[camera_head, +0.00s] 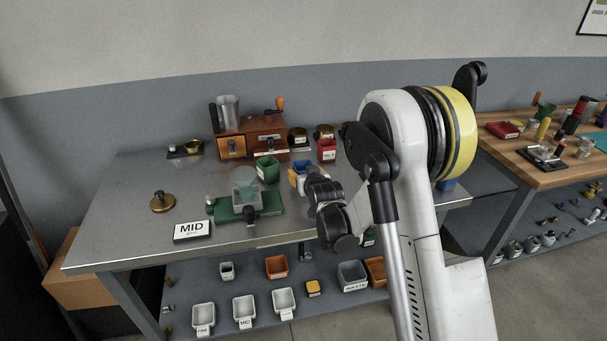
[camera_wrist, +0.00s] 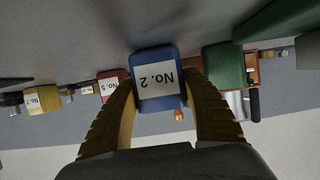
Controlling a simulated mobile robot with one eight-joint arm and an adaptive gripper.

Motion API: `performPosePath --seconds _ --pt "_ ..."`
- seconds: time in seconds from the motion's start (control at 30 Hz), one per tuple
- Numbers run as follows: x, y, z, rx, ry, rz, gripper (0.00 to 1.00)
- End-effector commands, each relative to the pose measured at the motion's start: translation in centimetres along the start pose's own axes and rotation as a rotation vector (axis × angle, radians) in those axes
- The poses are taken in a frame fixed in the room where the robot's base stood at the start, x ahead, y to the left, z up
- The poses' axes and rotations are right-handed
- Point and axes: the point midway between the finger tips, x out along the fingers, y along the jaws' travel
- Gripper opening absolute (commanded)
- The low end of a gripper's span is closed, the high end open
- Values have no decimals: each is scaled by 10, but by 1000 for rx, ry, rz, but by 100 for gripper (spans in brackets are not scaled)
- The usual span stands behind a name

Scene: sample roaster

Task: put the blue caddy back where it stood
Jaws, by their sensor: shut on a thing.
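The blue caddy (camera_wrist: 158,62) carries a white label reading "No. 2", upside down in the wrist view. My gripper (camera_wrist: 160,85) has its two yellow fingers on either side of the caddy and is shut on it. In the head view a little of the blue caddy (camera_head: 294,180) shows at my gripper (camera_head: 303,173), over the middle of the steel table (camera_head: 135,195). My wrist hides part of it there. I cannot tell whether the caddy touches the tabletop.
A green caddy (camera_head: 268,169) stands close by at the left, and a red caddy (camera_head: 327,150) stands behind. A wooden grinder box (camera_head: 265,134) is at the back.

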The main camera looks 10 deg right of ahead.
Motion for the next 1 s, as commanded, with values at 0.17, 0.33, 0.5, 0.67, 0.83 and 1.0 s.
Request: performPosePath --seconds 0.17,0.33,0.5,0.67,0.83,1.0 --pt "1 0 2 0 0 0 73" --pt "1 0 2 0 0 0 73" --pt "0 0 0 0 0 0 73" --pt "-20 0 -3 0 0 0 73" --pt "-60 0 -4 0 0 0 73" --pt "-95 0 -3 0 0 0 73"
